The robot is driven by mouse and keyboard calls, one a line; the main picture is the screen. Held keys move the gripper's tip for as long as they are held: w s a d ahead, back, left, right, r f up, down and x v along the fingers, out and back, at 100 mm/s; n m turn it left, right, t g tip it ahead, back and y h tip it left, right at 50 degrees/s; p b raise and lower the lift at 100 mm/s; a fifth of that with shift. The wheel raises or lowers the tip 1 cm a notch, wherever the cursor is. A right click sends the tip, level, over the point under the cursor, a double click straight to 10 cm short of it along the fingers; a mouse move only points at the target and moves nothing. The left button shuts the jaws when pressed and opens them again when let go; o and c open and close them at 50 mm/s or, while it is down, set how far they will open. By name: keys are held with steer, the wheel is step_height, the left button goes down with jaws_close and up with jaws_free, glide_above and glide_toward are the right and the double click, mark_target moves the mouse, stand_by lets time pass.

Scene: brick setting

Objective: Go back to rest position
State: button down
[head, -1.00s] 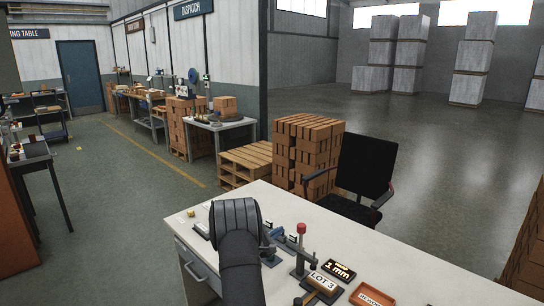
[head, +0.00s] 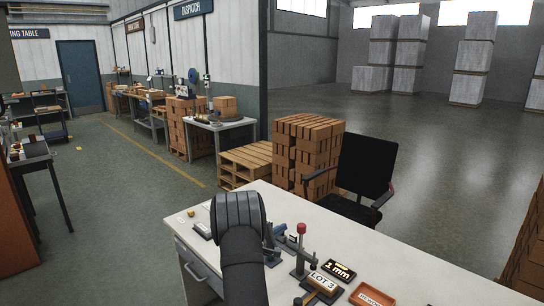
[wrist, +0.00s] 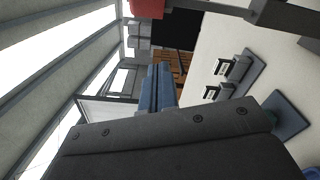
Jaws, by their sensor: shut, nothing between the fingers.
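My gripper (wrist: 159,70) is shut and empty; its bluish fingers stick out together past the dark gripper body in the wrist view. In the head view my dark arm rises over the front left part of the pale workbench (head: 375,256), and its bulk hides the gripper. The fingers appear apart from anything in the wrist view.
A stand with a red knob (head: 301,229) and small blue fixtures (head: 280,230) stand close right of my arm. A LOT 3 block (head: 323,282), a 1 mm display (head: 339,271) and an orange tray (head: 372,295) lie farther right. A chair (head: 364,176) stands behind the bench.

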steer(key=s+a+r+m, duration=0.2)
steer(key=s+a+m, duration=0.1)
steer(key=s+a, duration=0.45)
steer(key=s+d+x, duration=0.1)
steer(key=x, duration=0.9)
steer(key=w+a+f+n, duration=0.2)
steer(key=f+n, duration=0.3)
steer(key=w+a+f+n, duration=0.2)
steer(key=a+f+n, duration=0.1)
steer(key=f+n, duration=0.2)
steer(key=shift+f+n, duration=0.3)
steer(key=shift+f, duration=0.25)
